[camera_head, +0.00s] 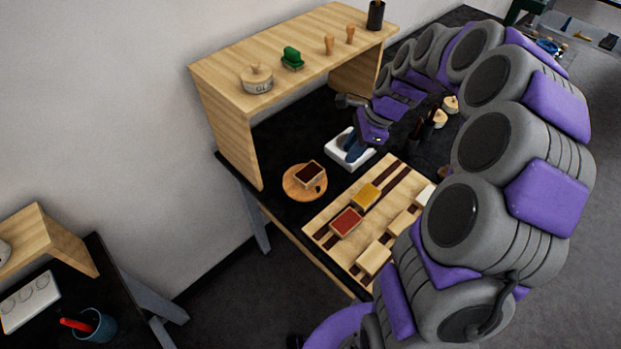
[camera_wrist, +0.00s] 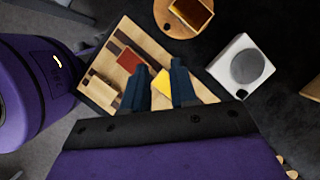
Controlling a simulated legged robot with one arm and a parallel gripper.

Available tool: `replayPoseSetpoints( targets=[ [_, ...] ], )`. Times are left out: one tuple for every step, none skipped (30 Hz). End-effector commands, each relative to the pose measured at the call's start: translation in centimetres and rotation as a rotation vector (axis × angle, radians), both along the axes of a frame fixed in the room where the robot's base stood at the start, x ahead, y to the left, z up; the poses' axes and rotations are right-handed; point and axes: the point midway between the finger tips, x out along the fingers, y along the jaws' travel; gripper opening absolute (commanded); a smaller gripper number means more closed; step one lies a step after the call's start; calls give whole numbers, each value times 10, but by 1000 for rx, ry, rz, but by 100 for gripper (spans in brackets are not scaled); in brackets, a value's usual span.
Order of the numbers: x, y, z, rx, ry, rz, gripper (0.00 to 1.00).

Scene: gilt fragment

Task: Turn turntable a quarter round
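The turntable (camera_head: 293,187) is a round wooden disc on the black bench. A dark-topped wooden block (camera_head: 310,172) rests on it, and a small black knob (camera_head: 318,188) sits near its edge. In the wrist view the turntable (camera_wrist: 178,21) is at the top, with the block (camera_wrist: 196,11) on it. My gripper (camera_head: 352,152) is right of and behind the turntable, apart from it, in front of a white block in the head view. In the wrist view my gripper (camera_wrist: 158,74) has its two dark blue fingers spread, with nothing held between them.
A wooden board (camera_head: 325,215) with red (camera_head: 346,222), yellow (camera_head: 367,195) and pale blocks lies in front. The white block (camera_wrist: 216,66) with a grey disc is beside the turntable. A wooden shelf (camera_head: 225,85) stands behind, carrying stamps and a pot.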

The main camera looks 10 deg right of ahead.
Motion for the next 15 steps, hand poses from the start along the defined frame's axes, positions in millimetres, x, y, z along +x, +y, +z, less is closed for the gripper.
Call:
replayPoseSetpoints(
  targets=[
    [5, -4, -5, 5, 9, -37, 27],
    [7, -6, -6, 7, 13, -54, 27],
    [9, -9, -8, 9, 17, -73, 27],
    [10, -10, -9, 12, 20, -83, 27],
    [11, -11, -11, 13, 21, -90, 27],
    [12, -12, -12, 15, 24, -96, 27],
    [12, -13, -14, 16, 25, -99, 27],
    [12, -13, -16, 17, 26, -100, 27],
    [13, -13, -20, 19, 27, -100, 27],
    [13, -13, -23, 21, 27, -99, 27],
    [13, -12, -27, 22, 28, -98, 27],
    [13, -10, -33, 22, 29, -98, 27],
    [13, -8, -38, 22, 30, -98, 27],
    [14, -6, -43, 22, 30, -97, 27],
    [15, -2, -50, 20, 28, -98, 27]
  ],
)
